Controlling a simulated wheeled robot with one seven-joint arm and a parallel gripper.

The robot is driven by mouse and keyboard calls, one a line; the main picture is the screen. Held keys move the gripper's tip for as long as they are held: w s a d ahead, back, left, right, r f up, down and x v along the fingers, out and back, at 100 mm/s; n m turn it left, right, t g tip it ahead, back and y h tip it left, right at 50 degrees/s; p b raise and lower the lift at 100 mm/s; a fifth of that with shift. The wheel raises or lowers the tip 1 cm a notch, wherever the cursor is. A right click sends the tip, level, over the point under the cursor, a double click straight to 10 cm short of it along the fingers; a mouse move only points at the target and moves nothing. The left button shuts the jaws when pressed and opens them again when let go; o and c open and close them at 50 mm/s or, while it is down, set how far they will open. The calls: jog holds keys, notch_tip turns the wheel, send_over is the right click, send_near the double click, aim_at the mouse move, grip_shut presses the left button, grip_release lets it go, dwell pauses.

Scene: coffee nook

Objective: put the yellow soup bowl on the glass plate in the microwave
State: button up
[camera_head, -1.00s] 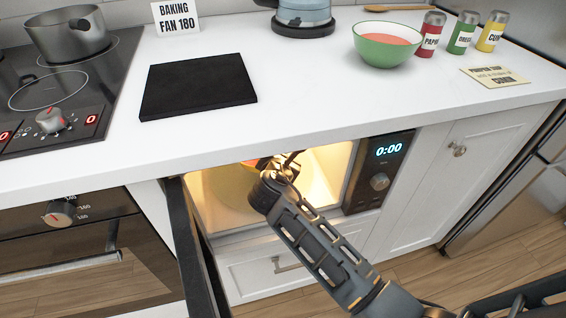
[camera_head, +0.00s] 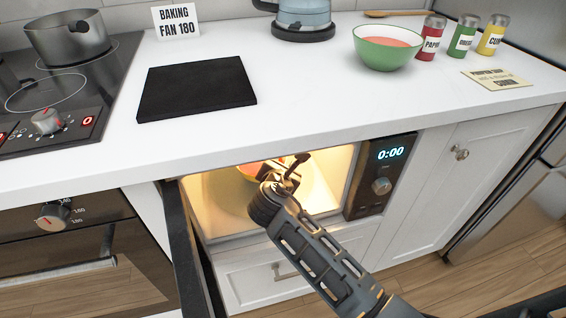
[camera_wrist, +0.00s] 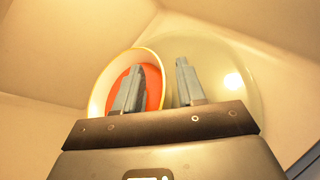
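The yellow soup bowl (camera_wrist: 98,90), with red soup inside, is in the lit microwave; it also shows deep in the cavity in the head view (camera_head: 249,170), partly hidden by my gripper. The glass plate (camera_wrist: 222,72) is a pale clear disc on the microwave floor. The bowl overlaps its left part in the wrist view; the contact under the bowl is hidden. My gripper (camera_wrist: 157,75) is inside the microwave with its fingers apart. One finger is over the bowl's inside and the other is outside its right rim. I cannot tell whether either finger touches the bowl.
The open microwave door (camera_head: 190,250) stands left of my arm. The microwave's side walls and the counter (camera_head: 300,110) above limit room around the arm. A green bowl of soup (camera_head: 387,48) stands on the counter, with spice jars (camera_head: 463,36) nearby.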

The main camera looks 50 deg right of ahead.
jog(key=p+v, duration=0.1)
jog(key=v, duration=1)
jog(key=shift+s+a+p, duration=0.2)
jog(key=shift+a+p, duration=0.05)
jog(key=shift+p, duration=0.1)
jog(key=s+a+f+m+t+y, duration=0.25)
jog(key=s+a+y, duration=0.2)
jog(key=s, duration=0.35)
jog(key=s+a+f+m+t+y, duration=0.1)
jog(key=s+a+f+m+y, duration=0.25)
jog(key=s+a, duration=0.35)
jog(key=s+a+r+m+t+y, duration=0.1)
jog(key=s+r+m+t+y, duration=0.2)
jog(key=s+r+m, duration=1)
notch_tip(320, 180, up, 4)
jog(key=s+t, duration=0.1)
jog(key=s, duration=0.1)
jog(key=shift+s+f, duration=0.25)
